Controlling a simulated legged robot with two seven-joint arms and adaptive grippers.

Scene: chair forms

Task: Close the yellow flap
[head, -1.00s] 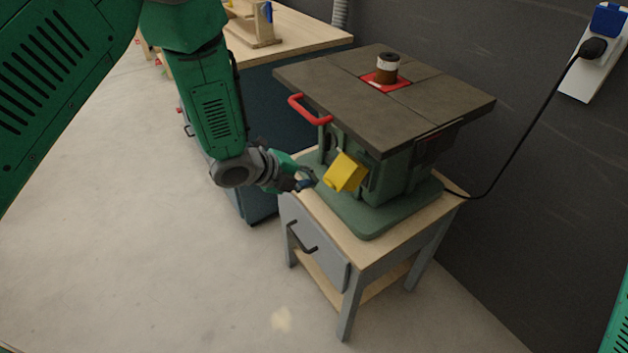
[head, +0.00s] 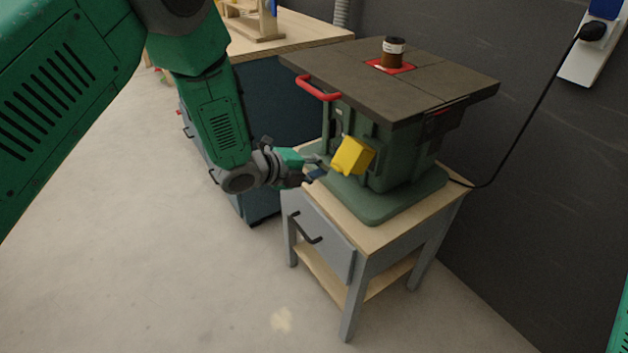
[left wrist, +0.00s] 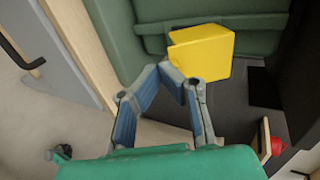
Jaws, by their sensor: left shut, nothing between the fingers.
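The yellow flap (head: 352,156) is a small box-like part on the front left side of the green machine (head: 386,160). It stands out from the machine's body at a tilt. My left gripper (head: 317,171) is just left of the flap and a little lower, above the wooden top of the stand. In the left wrist view, the flap (left wrist: 203,53) lies just beyond the fingertips of my left gripper (left wrist: 172,72). The fingers are shut with nothing between them. I cannot tell whether a fingertip touches the flap. My right gripper is not in view.
The machine has a dark flat top (head: 400,85) with a red handle (head: 318,90) above the flap. The stand has a grey drawer (head: 322,238) with a dark handle. A blue-sided workbench (head: 285,100) stands behind my left arm. A black cable (head: 535,115) hangs at the right.

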